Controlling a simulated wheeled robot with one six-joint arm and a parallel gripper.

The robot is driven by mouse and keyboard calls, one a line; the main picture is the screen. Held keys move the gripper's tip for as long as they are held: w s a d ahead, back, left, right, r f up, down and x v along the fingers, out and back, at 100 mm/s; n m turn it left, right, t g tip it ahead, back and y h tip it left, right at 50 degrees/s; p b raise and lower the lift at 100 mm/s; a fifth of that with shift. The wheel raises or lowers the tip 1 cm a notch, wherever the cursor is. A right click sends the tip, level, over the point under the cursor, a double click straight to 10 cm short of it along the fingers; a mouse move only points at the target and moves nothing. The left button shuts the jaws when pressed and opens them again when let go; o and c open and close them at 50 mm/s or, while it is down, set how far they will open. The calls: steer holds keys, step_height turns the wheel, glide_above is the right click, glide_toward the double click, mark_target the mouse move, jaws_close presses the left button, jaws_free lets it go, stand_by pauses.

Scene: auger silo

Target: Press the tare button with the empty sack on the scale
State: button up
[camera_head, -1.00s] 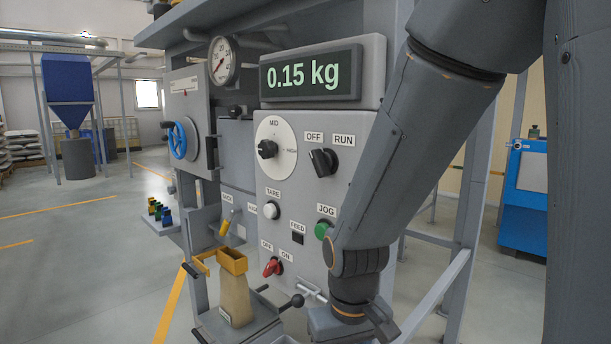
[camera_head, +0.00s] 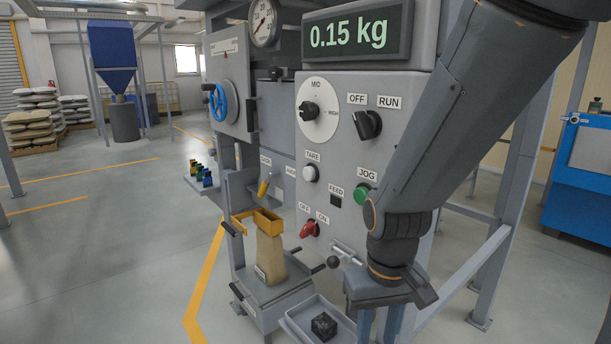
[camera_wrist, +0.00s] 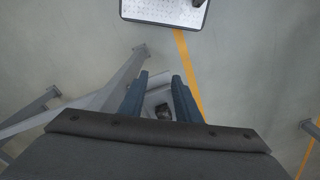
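The white round tare button (camera_head: 311,173) sits under its TARE label on the grey control panel (camera_head: 330,145). The display (camera_head: 357,30) reads 0.15 kg. The tan sack (camera_head: 269,255) stands upright on the scale (camera_head: 275,296), its top under a yellow frame (camera_head: 258,222). My gripper (camera_head: 378,330) points down at the lower right of the panel, below and right of the tare button and apart from it. In the wrist view my gripper (camera_wrist: 160,75) has its two blue fingers spread with a gap between them. The fingertips are cut off in the head view.
A grey tray (camera_head: 300,325) holding a black block (camera_head: 323,325) lies just left of my gripper. The red OFF/ON switch (camera_head: 309,229), green JOG button (camera_head: 362,194) and OFF/RUN knob (camera_head: 367,125) are close to the tare button. A black-knobbed lever (camera_head: 333,262) sticks out below.

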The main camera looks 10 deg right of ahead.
jaws_close()
stand_by(1.5)
